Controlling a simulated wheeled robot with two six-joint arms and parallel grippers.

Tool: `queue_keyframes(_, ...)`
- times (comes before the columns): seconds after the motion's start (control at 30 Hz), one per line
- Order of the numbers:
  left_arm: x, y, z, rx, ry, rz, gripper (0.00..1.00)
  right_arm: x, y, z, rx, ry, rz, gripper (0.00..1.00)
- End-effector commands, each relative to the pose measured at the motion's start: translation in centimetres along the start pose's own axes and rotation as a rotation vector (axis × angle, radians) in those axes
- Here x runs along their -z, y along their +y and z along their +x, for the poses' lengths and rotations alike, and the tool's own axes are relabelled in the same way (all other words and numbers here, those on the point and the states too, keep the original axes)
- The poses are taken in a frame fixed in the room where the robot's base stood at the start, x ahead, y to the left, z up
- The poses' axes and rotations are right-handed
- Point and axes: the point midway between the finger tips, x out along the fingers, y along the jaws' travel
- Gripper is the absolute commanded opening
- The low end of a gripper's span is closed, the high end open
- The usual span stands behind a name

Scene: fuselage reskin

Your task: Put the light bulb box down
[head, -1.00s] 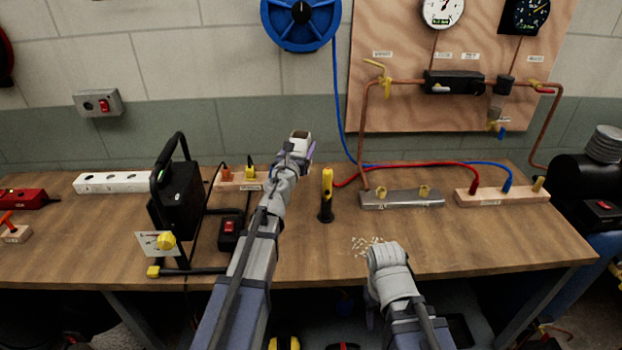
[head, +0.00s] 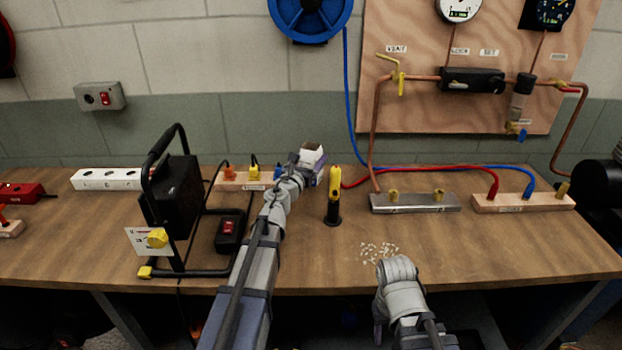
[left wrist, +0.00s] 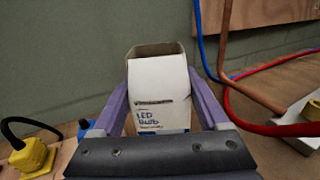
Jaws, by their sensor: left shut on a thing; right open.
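The light bulb box (head: 312,150) is a small white carton marked LED Bulb. My left gripper (head: 306,164) is shut on it, near the back of the workbench (head: 300,250). My right gripper (head: 397,275) is open above the bench's front edge. Its fingers are largely hidden behind the wrist.
A yellow-and-black upright tool (head: 333,195) stands just right of the box. A wooden block with plugs (head: 240,181) lies to its left, beside a black framed unit (head: 172,195). A metal manifold (head: 415,203) and red and blue hoses lie right. Small pale bits (head: 378,252) lie near the front.

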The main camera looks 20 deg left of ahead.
Motion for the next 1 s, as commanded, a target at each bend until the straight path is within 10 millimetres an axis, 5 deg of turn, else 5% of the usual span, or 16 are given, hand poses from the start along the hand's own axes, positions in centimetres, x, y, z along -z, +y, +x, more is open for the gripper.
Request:
queue_keyframes(0.17,0.3,0.0,0.0,0.0,0.0,0.0,0.23,0.0,0.0,0.3,0.0,0.0,0.0,0.5)
queue_keyframes(0.5,3.9,0.0,0.0,0.0,0.0,0.0,0.23,0.2,-0.4,3.9,0.0,0.0,0.0,0.5)
queue_keyframes(0.93,4.2,0.0,0.0,0.0,0.0,0.0,0.23,0.2,-0.4,4.2,0.0,0.0,0.0,0.5)
queue_keyframes(0.97,4.0,0.0,0.0,0.0,0.0,0.0,0.8,0.2,-0.4,4.0,0.0,0.0,0.0,0.5)
queue_keyframes(1.0,4.0,0.0,0.0,0.0,0.0,0.0,0.85,0.2,-0.4,4.0,0.0,0.0,0.0,0.5)
